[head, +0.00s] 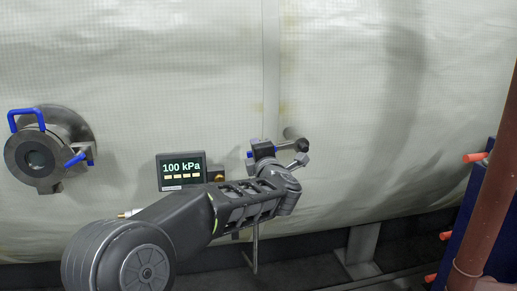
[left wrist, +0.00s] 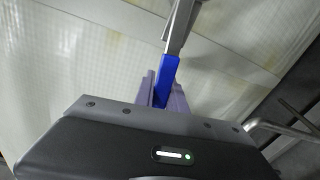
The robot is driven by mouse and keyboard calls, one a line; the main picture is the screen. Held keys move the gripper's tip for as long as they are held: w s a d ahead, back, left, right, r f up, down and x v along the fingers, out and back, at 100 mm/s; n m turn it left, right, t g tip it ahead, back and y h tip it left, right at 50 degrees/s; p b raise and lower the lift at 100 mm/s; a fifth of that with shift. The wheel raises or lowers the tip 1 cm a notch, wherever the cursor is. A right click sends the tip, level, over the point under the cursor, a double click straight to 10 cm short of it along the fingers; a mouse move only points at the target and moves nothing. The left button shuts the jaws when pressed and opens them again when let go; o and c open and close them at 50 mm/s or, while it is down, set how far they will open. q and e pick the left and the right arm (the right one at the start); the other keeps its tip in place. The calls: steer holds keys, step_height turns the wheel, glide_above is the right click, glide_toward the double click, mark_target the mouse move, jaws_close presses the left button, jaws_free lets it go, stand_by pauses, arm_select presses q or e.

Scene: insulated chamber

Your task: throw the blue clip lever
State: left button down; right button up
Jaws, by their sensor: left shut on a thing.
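My left arm reaches across the head view to the right. Its gripper (head: 265,153) is at a small metal fitting on the pale chamber wall. In the left wrist view, my left gripper (left wrist: 163,92) is shut on a blue lever (left wrist: 166,76), with a finger on each side of the blue part. A grey metal bar (left wrist: 179,26) runs up from the blue part. In the head view, only a little blue (head: 249,154) shows by the gripper, and most of the fitting is hidden. My right gripper is not in view.
A round port (head: 22,160) with a blue handle (head: 28,114) and a smaller blue lever (head: 75,160) is at the left. A display (head: 182,170) reading 100 kPa is behind my arm. A brown pipe (head: 486,215) and a blue panel with orange-red ends stand at the right.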

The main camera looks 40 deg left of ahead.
arm_select(q)
steer(key=shift+r+m+p, duration=0.5)
steer(key=shift+r+m, duration=0.05)
steer(key=shift+m, duration=0.35)
steer(key=c, duration=1.4)
jaws_free()
steer(key=shift+o, duration=0.2)
steer(key=b+v, duration=0.2)
steer(key=v, duration=0.6)
steer(key=shift+w, duration=0.1)
